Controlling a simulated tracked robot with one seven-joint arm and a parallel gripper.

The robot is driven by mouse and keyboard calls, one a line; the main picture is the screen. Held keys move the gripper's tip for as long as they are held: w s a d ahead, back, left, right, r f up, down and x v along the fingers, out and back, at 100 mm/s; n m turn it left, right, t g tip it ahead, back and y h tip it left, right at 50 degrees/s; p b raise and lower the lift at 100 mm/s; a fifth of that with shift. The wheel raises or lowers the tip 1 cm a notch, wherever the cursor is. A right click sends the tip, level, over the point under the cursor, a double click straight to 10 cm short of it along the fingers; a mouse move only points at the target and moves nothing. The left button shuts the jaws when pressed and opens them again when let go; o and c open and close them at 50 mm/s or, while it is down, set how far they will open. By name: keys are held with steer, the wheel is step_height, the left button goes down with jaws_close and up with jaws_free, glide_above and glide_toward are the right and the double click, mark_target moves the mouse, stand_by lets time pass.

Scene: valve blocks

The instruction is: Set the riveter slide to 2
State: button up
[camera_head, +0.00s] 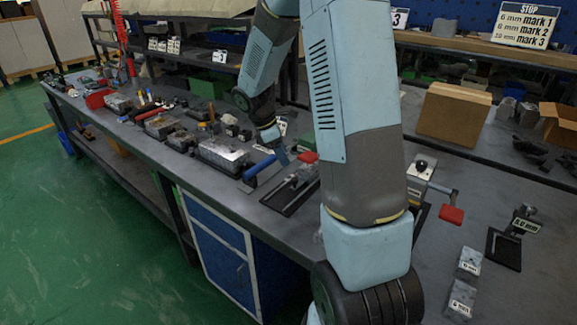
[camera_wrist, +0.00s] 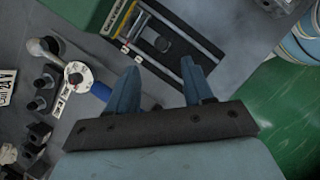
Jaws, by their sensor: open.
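My gripper (camera_wrist: 159,66) is open, with two blue-grey fingers apart and nothing between them. In the head view my gripper (camera_head: 281,157) hangs low over the bench, partly behind my arm. Ahead of the fingers in the wrist view lies a dark base with pale rails (camera_wrist: 185,42), a small dark knob and a marked strip with red touches beside it. I cannot tell for certain that this is the riveter slide, and its marks are too small to read. In the head view a dark base with a rail (camera_head: 289,197) lies just below my gripper.
A blue handle (camera_head: 260,167) lies beside the gripper. A metal box (camera_head: 223,153) stands to the left. A sign (camera_head: 525,25) lists marks 1 to 3.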

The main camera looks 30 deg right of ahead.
steer(key=shift+v, duration=1.85)
steer(key=shift+r, duration=0.1)
steer(key=s+a+r+m+t+y, duration=0.2)
steer(key=s+r+m, duration=0.5)
steer(key=s, duration=0.6)
steer(key=s+a+r+m+t+y, duration=0.2)
steer(key=s+a+r+m+t, duration=0.3)
steer(key=s+r, duration=0.6)
steer(key=shift+s+a+m, duration=0.15)
steer(key=shift+s+m, duration=1.05)
